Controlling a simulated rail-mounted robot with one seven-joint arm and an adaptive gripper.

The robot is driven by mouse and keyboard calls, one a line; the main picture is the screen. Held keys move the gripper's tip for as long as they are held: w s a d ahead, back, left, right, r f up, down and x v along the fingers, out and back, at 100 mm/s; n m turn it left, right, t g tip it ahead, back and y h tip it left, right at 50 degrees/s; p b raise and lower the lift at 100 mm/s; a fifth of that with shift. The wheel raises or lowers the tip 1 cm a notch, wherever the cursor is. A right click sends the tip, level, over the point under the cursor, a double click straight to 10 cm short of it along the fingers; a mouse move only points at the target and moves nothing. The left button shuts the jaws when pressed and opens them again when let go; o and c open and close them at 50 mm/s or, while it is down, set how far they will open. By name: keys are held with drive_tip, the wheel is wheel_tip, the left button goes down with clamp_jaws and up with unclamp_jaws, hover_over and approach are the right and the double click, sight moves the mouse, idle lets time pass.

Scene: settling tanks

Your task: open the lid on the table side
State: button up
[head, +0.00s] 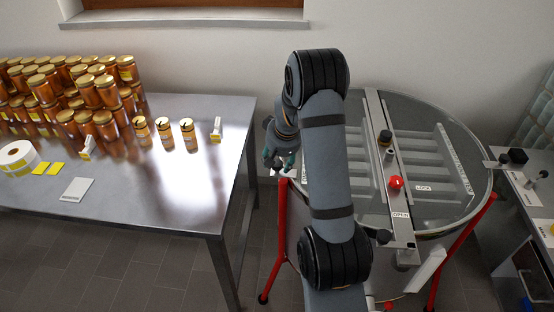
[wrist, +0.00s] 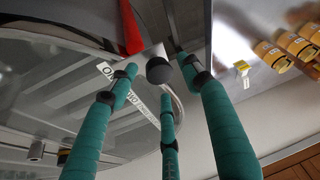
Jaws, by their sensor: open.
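The round tank has a clear lid in two halves. The table-side half (head: 357,128) lies flat and closed left of the metal crossbar, partly hidden by my arm. In the wrist view, a dark round knob (wrist: 159,70) sits on a pale tab at the lid's edge, beside a printed label strip. My gripper (head: 279,158) is at the tank's left rim, between tank and table. In the wrist view its three teal fingers (wrist: 160,84) are spread around the knob, apparently without gripping it. The knob is hidden in the head view.
The steel table (head: 190,190) on the left carries many honey jars (head: 100,90), a label roll (head: 17,155) and small cards. The crossbar (head: 378,140) has a red knob (head: 396,183). Another dark knob (head: 517,156) is at the right rim. Red legs (head: 277,240) support the tank.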

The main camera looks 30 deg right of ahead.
drive_tip(key=shift+d+f, duration=0.1)
drive_tip(key=shift+f, duration=0.2)
drive_tip(key=shift+w+f, duration=0.15)
drive_tip(key=shift+w, duration=0.05)
drive_tip(key=c, duration=1.1)
clamp_jaws()
